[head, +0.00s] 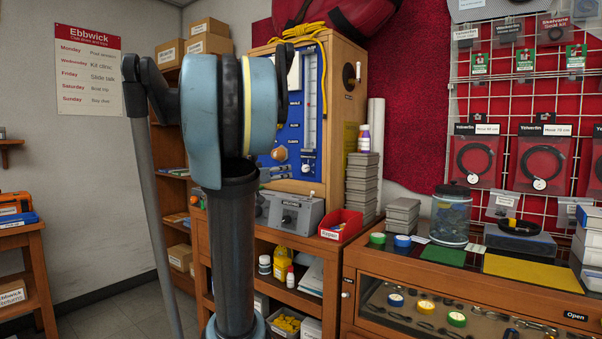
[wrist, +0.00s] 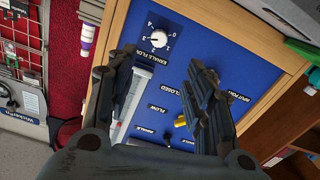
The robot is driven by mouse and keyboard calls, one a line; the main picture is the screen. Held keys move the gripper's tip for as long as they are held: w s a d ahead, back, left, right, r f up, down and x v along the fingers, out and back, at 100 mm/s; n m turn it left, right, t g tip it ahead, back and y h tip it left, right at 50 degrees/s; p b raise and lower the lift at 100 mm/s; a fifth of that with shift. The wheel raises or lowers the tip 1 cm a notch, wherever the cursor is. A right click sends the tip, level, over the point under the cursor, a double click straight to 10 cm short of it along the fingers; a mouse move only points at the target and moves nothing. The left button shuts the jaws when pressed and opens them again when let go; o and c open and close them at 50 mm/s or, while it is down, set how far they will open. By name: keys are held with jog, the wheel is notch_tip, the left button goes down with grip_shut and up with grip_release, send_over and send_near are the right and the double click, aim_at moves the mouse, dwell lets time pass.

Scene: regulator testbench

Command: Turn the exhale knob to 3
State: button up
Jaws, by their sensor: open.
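The exhale knob (wrist: 158,39) is a small, pale round knob on a blue panel (wrist: 205,38) in the wrist view. White marks ring it, and a label reading "EXHALE FLOW" is beside it.
The panel sits in a wooden cabinet (head: 340,125) with a crank handle (head: 352,75) on its side. Yellow rope (head: 300,38) hangs over its top. A yellow part (wrist: 180,121) is near the right finger. Grey boxes (head: 361,185) and a red bin (head: 341,226) stand nearby.

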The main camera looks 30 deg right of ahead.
aim_at(304, 169)
jog(key=x, duration=1.5)
jog(key=shift+d, duration=0.25)
jog(key=shift+w, duration=0.1)
jog(key=c, duration=1.1)
